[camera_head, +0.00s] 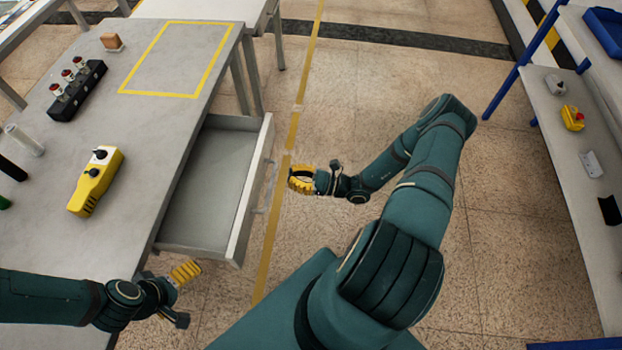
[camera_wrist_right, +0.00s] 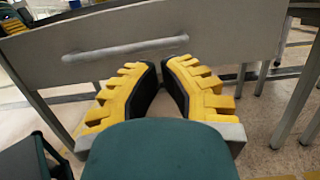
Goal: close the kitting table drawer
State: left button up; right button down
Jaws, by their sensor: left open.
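The kitting table drawer (camera_head: 210,185) is pulled out from the right side of the grey table (camera_head: 150,140), and its inside looks empty. In the right wrist view, the drawer's front panel (camera_wrist_right: 215,30) and bar handle (camera_wrist_right: 125,48) are ahead of the fingers. My right gripper (camera_head: 303,180) is to the right of the drawer front, apart from it; its fingertips (camera_wrist_right: 161,66) come together with nothing seen between them. My left gripper (camera_head: 186,271) is open and empty, near the drawer's near corner and beside the table edge.
On the table are a yellow controller (camera_head: 95,182), a black button box (camera_head: 77,91), a small brown block (camera_head: 111,41) and several cylinders on the left. A shelf with blue posts (camera_head: 580,130) stands at the right. The floor right of the drawer is clear except for my arm.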

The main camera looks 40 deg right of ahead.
aim_at(214, 170)
jog(key=shift+x, duration=1.75)
jog(key=f+x, duration=0.1)
jog(key=x, duration=0.5)
jog(key=f+x, duration=0.1)
jog(key=x, duration=0.6)
jog(key=f+b+x, duration=0.1)
jog(key=x, duration=0.6)
jog(key=shift+w+a+f, duration=0.3)
jog(key=shift+w+f, duration=0.05)
jog(key=shift+w, duration=0.05)
jog(key=shift+w+a+r, duration=0.1)
jog(key=shift+w+a, duration=0.15)
jog(key=shift+w, duration=0.1)
jog(key=shift+s+d, duration=0.15)
jog(key=shift+d, duration=0.05)
jog(key=v, duration=1.4)
jog(key=shift+a+p, duration=0.1)
jog(key=shift+p, duration=0.3)
